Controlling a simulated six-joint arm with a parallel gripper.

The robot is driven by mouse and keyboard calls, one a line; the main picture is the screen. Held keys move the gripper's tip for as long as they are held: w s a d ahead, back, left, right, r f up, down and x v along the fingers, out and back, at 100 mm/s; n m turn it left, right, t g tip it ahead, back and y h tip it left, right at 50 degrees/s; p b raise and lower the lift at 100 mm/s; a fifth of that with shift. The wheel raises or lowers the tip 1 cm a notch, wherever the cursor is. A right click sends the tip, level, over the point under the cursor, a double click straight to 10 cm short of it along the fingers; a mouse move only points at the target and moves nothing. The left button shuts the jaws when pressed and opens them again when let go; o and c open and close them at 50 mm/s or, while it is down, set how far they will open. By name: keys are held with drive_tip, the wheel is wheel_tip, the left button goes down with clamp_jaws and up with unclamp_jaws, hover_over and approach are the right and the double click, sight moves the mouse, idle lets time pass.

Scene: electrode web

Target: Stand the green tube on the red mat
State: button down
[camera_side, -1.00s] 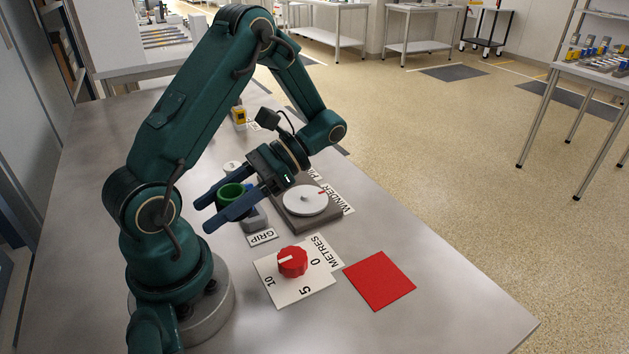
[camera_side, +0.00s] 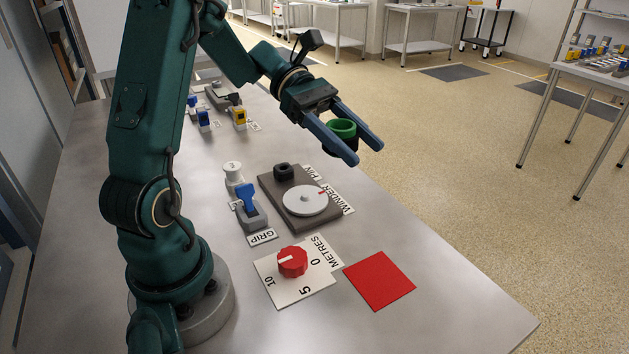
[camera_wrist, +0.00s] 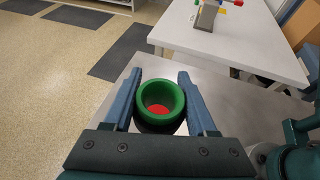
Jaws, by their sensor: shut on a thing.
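The green tube (camera_side: 341,127) is held between the two blue fingers of my gripper (camera_side: 350,143), raised well above the table. Its rim is green and its lower part looks black. In the wrist view the green tube (camera_wrist: 160,92) sits upright between my gripper's fingers (camera_wrist: 160,100), and red shows through its open middle. The red mat (camera_side: 379,280) lies flat and bare on the table near the front right edge. In the side view the tube is above and a little left of the mat in the picture.
The metres board with its red knob (camera_side: 292,262) lies left of the mat. The winder (camera_side: 305,201) with its white disc and the blue-levered grip (camera_side: 247,201) stand behind. Small blue and yellow blocks (camera_side: 239,118) stand farther back. Table front right of the mat is clear.

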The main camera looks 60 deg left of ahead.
wheel_tip(320, 180, down, 6)
hover_over(393, 288)
wheel_tip(393, 288, down, 8)
drive_tip(key=shift+s, duration=0.1)
drive_tip(key=shift+f, duration=2)
drive_tip(key=shift+c, duration=1)
unclamp_jaws()
drive_tip(key=shift+f, duration=0.1)
